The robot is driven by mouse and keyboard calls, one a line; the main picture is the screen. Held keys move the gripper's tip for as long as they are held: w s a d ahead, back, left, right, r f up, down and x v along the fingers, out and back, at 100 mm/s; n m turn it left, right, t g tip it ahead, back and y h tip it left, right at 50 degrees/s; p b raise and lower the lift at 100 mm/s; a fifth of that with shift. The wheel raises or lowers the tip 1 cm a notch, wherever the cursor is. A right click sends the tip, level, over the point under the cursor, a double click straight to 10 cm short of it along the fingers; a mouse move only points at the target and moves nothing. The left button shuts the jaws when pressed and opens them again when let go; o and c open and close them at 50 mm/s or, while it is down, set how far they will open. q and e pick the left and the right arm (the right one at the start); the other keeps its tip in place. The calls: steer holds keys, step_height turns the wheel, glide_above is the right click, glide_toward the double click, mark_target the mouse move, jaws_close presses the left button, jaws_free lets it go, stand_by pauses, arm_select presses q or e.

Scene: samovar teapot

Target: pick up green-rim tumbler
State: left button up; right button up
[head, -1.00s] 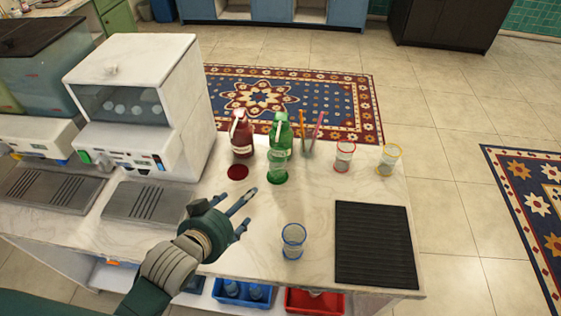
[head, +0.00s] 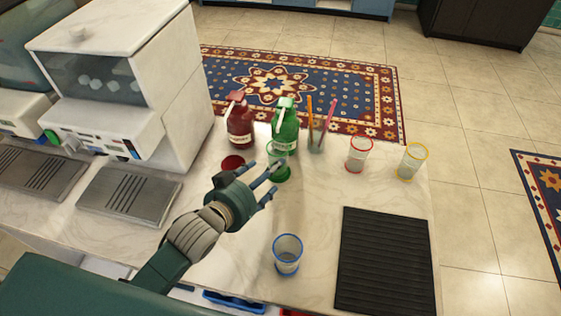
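The green-rim tumbler (head: 279,163) is a clear cup standing upright on a round green patch on the marble counter, just in front of the green bottle (head: 286,130). My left gripper (head: 271,179) reaches in from the lower left. Its fingers are spread and point toward the tumbler, with the tips close to its left and front sides. The fingers partly cover the tumbler, and I cannot tell whether they touch it. My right gripper is not in view.
A red bottle (head: 240,124) stands behind a red patch (head: 233,162). Straws stand in a holder (head: 317,140) right of the green bottle. Red-rim (head: 359,154), yellow-rim (head: 412,161) and blue-rim (head: 287,255) tumblers stand apart. A black ribbed mat (head: 386,262) lies at right; a white machine (head: 120,80) stands left.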

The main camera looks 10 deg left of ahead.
mark_target(277, 157)
arm_select(q)
steer(key=shift+x, duration=1.1)
steer(key=p+x, duration=0.1)
steer(key=x, duration=0.5)
steer(key=shift+w, duration=0.35)
steer(key=c, duration=1)
steer(key=shift+o, duration=0.2)
steer(key=shift+r, duration=0.5)
step_height(277, 157, up, 2)
steer(key=shift+r+b, duration=0.1)
steer(key=shift+b, duration=0.3)
steer(key=s+a+b, duration=0.1)
steer(key=s, duration=0.4)
steer(key=s+a+b, duration=0.1)
steer(key=s+a, duration=0.1)
steer(key=s, duration=0.3)
steer(key=s+a+b, duration=0.1)
steer(key=s, duration=0.4)
steer(key=shift+s+a, duration=0.3)
steer(key=shift+s, duration=0.05)
steer(key=shift+b+v, duration=0.4)
steer(key=shift+v, duration=0.45)
